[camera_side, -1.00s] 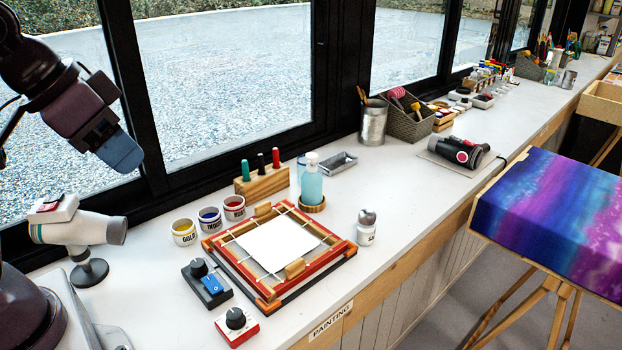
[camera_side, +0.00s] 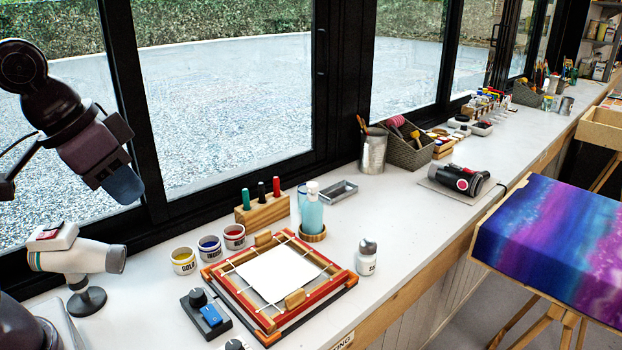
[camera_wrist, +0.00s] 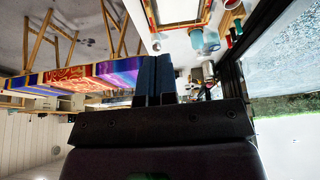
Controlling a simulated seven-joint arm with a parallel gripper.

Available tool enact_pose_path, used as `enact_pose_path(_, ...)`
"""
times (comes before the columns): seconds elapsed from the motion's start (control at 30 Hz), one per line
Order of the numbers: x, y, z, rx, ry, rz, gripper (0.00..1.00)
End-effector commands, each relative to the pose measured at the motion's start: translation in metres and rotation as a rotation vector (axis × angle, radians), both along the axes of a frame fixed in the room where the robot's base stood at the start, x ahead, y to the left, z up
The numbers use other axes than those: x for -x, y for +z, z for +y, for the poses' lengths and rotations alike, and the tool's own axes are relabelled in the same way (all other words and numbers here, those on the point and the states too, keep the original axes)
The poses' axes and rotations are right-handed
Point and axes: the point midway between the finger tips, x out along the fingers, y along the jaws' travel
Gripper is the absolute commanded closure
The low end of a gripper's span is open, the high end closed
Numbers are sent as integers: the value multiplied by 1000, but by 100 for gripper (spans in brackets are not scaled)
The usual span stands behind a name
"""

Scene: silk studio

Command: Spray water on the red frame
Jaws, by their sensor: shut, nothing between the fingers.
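The red frame (camera_side: 221,281) lies flat on the white worktop, with white cloth (camera_side: 277,268) stretched inside it by pale cords. It also shows at the top of the wrist view (camera_wrist: 150,16). A spray bottle (camera_side: 312,212) with blue-green liquid and a white top stands upright on a round wooden coaster behind the frame's right corner. My gripper (camera_side: 127,188) hangs in the air at the upper left, in front of the window, well away from frame and bottle. In the wrist view its two dark blue fingers (camera_wrist: 154,80) are together with nothing between them.
Paint jars (camera_side: 184,261) and a wooden block with markers (camera_side: 264,208) stand behind the frame. A white hair dryer (camera_side: 78,257) on a stand is below my gripper. A small white bottle (camera_side: 367,259) stands right of the frame, a control box (camera_side: 205,311) at its left. The worktop farther right has free room.

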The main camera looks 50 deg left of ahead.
Motion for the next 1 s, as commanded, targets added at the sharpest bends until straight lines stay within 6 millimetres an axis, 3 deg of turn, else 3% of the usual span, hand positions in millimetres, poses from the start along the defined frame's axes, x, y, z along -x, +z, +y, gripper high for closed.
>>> enact_pose_path(0.17, -35, -4, 9, 5, 35, 96, 100)
enact_pose_path(0.57, -166, -2, 41, 21, 84, 202, 100)
enact_pose_path(0.77, -235, -18, 64, 32, 93, 232, 100)
enact_pose_path(1.0, -311, -51, 96, 43, 88, 245, 100)
